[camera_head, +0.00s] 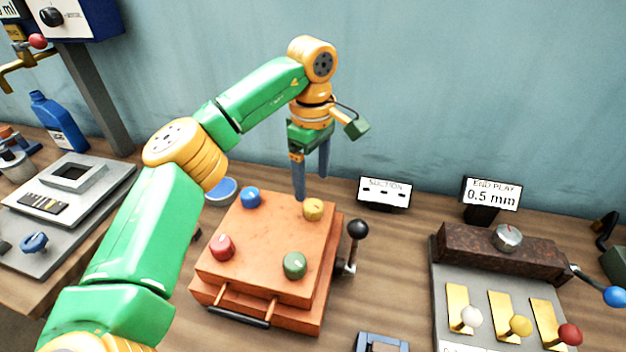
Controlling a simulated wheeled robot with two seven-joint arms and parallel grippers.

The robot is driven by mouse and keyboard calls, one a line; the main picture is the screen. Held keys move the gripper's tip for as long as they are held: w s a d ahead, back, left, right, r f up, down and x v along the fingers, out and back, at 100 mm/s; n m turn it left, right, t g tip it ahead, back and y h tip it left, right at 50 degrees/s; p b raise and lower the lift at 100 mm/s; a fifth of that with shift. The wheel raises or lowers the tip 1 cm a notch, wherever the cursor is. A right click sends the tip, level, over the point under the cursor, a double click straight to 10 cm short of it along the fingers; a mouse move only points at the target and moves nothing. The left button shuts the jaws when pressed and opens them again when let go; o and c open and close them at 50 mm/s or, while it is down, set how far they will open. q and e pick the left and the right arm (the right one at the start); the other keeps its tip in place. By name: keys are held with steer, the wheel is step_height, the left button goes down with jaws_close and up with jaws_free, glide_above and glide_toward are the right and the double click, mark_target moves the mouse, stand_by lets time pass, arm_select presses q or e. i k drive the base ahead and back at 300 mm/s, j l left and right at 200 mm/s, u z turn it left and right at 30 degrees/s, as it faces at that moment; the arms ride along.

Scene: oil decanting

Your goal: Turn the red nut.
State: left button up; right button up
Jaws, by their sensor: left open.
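A red nut (222,247) stands at the near left corner of an orange block (262,243) on the wooden bench. A blue nut (250,197), a yellow nut (313,209) and a green nut (294,265) stand at its other corners. My left gripper (311,188) points down above the far edge of the block, close to the yellow nut. Its two dark fingers are apart with nothing visible between them. Whether a finger touches the yellow nut, I cannot tell. The red nut is in full view, nearer and left of the gripper. My right gripper is out of view.
A black-knobbed lever (357,231) rises at the block's right side, and a dark handle (238,317) is at its front. A "SUCTION" sign (385,193) stands behind. A rusty fixture (490,252) with coloured-knob levers is at right. A blue bottle (58,122) stands at left.

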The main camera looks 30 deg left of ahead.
mark_target(222, 248)
steer(key=k, duration=1.5)
